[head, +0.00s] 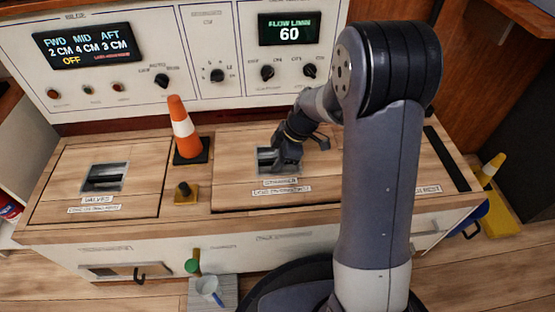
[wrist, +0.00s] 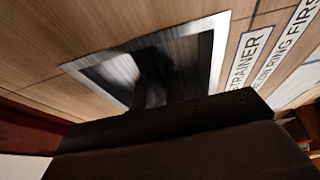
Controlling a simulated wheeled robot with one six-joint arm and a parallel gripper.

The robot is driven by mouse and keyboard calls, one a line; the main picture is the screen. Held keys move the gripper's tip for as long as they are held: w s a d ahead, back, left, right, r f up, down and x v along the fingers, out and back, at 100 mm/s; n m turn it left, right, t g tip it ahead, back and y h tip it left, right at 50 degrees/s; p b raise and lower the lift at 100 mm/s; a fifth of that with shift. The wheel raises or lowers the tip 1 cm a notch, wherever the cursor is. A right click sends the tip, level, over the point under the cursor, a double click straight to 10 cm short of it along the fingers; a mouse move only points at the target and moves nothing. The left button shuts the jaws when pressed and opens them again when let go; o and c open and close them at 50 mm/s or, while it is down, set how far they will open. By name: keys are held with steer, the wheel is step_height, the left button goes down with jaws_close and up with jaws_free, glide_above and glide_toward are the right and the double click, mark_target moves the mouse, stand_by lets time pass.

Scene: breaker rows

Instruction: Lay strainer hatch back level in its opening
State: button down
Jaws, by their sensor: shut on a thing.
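The strainer hatch (head: 235,185) is a wide wooden panel in the right half of the bench top, with a white label in front of its metal recess. My gripper (head: 285,158) reaches down into that recess and is shut on the hatch's grip. In the wrist view the metal recess frame (wrist: 215,50) surrounds the dark fingers (wrist: 152,85), and the strainer label (wrist: 250,55) lies to the right. The grip itself is hidden by the fingers. A dark line runs along the hatch's front edge; I cannot tell whether the hatch lies fully level. My arm covers part of its right side.
An orange cone (head: 182,130) stands left of the hatch, with a black knob on a yellow base (head: 185,192) in front of it. The valves hatch (head: 130,165) lies at left. A dark strip (head: 445,158) runs at the right. Control panels (head: 210,60) rise behind.

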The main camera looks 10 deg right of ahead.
steer(key=shift+f, duration=0.25)
steer(key=shift+f+b, duration=0.6)
steer(key=shift+b, duration=0.05)
steer(key=c, duration=1.4)
jaws_free()
steer(key=shift+o, duration=0.2)
steer(key=shift+f, duration=0.15)
steer(key=p+v, duration=0.4)
steer(key=v, duration=0.7)
steer(key=shift+a+p, duration=0.1)
steer(key=shift+p, duration=0.25)
